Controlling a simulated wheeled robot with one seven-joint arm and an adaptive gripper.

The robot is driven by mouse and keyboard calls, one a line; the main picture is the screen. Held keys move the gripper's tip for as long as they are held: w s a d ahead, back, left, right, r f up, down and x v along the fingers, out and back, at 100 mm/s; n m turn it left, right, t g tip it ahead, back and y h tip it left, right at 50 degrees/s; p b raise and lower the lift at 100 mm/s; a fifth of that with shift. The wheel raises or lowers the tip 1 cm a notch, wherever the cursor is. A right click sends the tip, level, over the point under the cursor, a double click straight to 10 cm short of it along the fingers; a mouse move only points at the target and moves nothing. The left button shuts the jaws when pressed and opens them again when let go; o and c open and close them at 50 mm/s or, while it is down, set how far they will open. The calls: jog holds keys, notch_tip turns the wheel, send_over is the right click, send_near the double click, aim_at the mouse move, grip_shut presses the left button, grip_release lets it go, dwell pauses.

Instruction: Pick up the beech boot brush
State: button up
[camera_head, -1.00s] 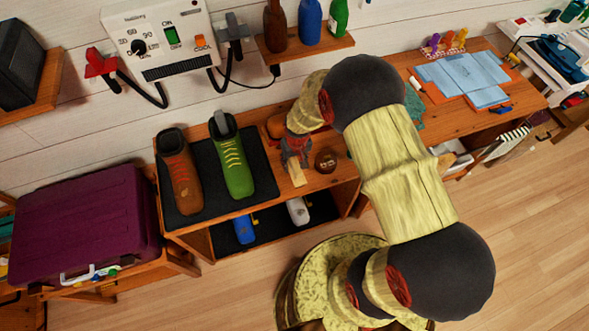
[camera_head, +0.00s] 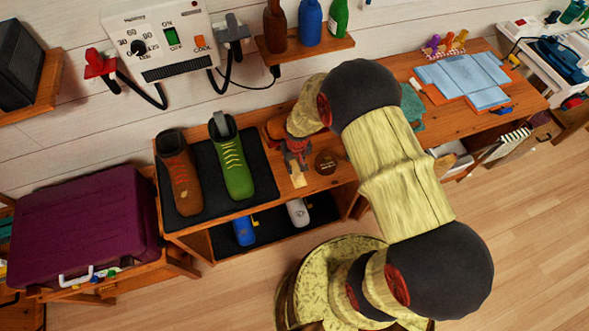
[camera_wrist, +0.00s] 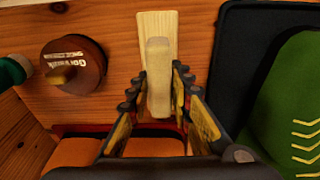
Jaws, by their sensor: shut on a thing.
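The beech boot brush (camera_wrist: 158,78) is pale wood. In the wrist view, its narrow rounded part stands between my finger pads, and a wider flat pale piece extends beyond it. In the head view, the brush (camera_head: 298,181) shows as a small pale block at the bench's front edge, right of the green boot. My gripper (camera_wrist: 160,98) is shut on the brush, with a finger on each side. In the head view, my gripper (camera_head: 296,160) points down over the bench. The fingers hide part of the brush; I cannot tell whether it touches the bench.
A round dark red-brown tin (camera_wrist: 74,66) stands close beside the brush. A green boot (camera_head: 233,165) and a brown boot (camera_head: 180,178) stand on a black mat. An orange item (camera_wrist: 75,153) lies behind my fingers. Blue sheets (camera_head: 463,80) lie farther right.

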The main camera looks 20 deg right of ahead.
jog(key=shift+r, duration=0.15)
grip_shut()
jog(key=shift+w+r, duration=0.1)
jog(key=shift+r, duration=0.5)
jog(key=s+a+r+p, duration=0.2)
jog(key=s+r+p, duration=0.3)
jog(key=s+r, duration=0.6)
jog(key=s, duration=0.3)
jog(key=shift+r, duration=0.3)
jog(key=shift+o, duration=1.9)
grip_release()
jog(key=c, duration=0.5)
